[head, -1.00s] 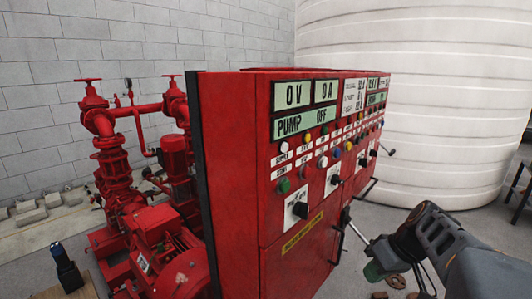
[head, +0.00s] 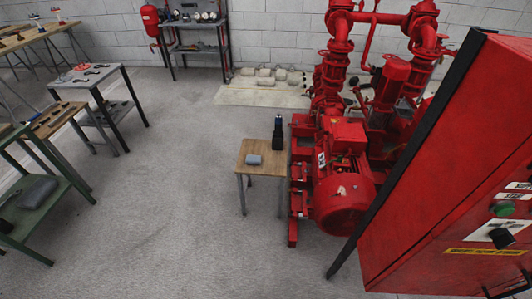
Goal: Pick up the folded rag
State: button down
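A small grey folded-looking item (head: 254,160), which may be the rag, lies on the wooden top of a small stool-like table (head: 261,172) left of the red pump. A larger dark grey soft-looking bundle (head: 38,192) lies on the lower shelf of a green-framed bench at the left. I cannot tell for sure which of the two is the folded rag. My gripper is not in view.
The red pumpset (head: 343,185) and red control cabinet (head: 440,190) block the right. Grey-topped (head: 95,75) and green-framed benches line the left. Open grey floor (head: 175,200) lies between.

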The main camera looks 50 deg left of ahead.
aim_at(250, 158)
jog(key=u, duration=2.15)
